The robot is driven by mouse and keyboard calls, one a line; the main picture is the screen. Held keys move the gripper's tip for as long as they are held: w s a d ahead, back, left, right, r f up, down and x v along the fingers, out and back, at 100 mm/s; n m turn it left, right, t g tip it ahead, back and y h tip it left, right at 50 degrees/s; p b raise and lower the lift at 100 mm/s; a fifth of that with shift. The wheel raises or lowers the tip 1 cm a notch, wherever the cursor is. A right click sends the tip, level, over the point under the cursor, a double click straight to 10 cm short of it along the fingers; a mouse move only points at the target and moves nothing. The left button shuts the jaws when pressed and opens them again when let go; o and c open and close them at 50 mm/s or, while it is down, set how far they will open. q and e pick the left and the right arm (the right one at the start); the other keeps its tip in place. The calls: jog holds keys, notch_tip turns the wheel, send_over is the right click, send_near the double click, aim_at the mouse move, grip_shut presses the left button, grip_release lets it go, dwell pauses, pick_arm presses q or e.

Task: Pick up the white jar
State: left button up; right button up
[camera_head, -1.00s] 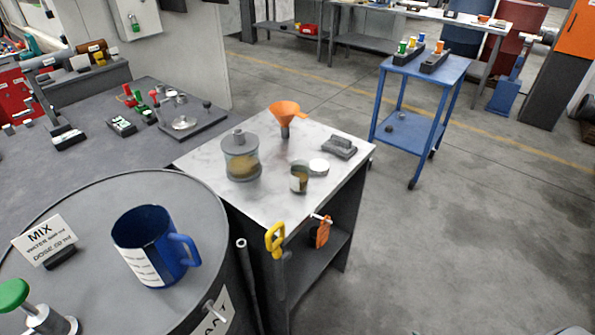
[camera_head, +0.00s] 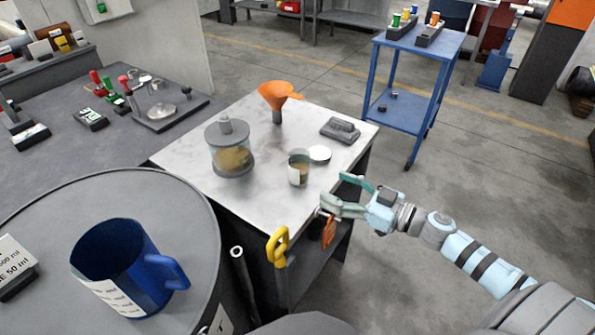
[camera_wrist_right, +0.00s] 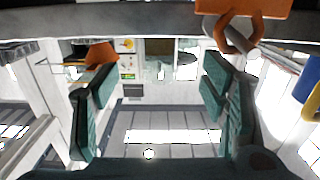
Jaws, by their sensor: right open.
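A small open jar (camera_head: 298,170) with a whitish label and brownish contents stands upright on the light-topped table (camera_head: 190,156). A flat white disc (camera_head: 320,153), like a lid, lies beside it on the right. My right gripper (camera_head: 338,192) is open and empty, at the table's right front edge, to the right of the jar and apart from it. In the right wrist view its two green fingers (camera_wrist_right: 158,100) are spread wide with nothing between them. I cannot make out the jar in that view. My left gripper is not in view.
A larger lidded glass jar (camera_head: 231,155), an orange funnel (camera_head: 278,95) and a grey block (camera_head: 340,129) share the tabletop. A yellow handle (camera_head: 278,246) and an orange hook (camera_head: 329,229) hang at the table's front. A blue mug (camera_head: 115,262) stands on the drum at left.

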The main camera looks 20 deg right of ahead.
aim_at(308, 173)
jog(key=x, duration=0.5)
jog(key=shift+w+r, duration=0.1)
jog(key=shift+w, duration=0.25)
jog(key=x, duration=0.6)
jog(key=shift+s+r, duration=0.1)
jog(key=shift+r, duration=0.15)
jog(key=shift+s, duration=0.1)
jog(key=c, duration=1.3)
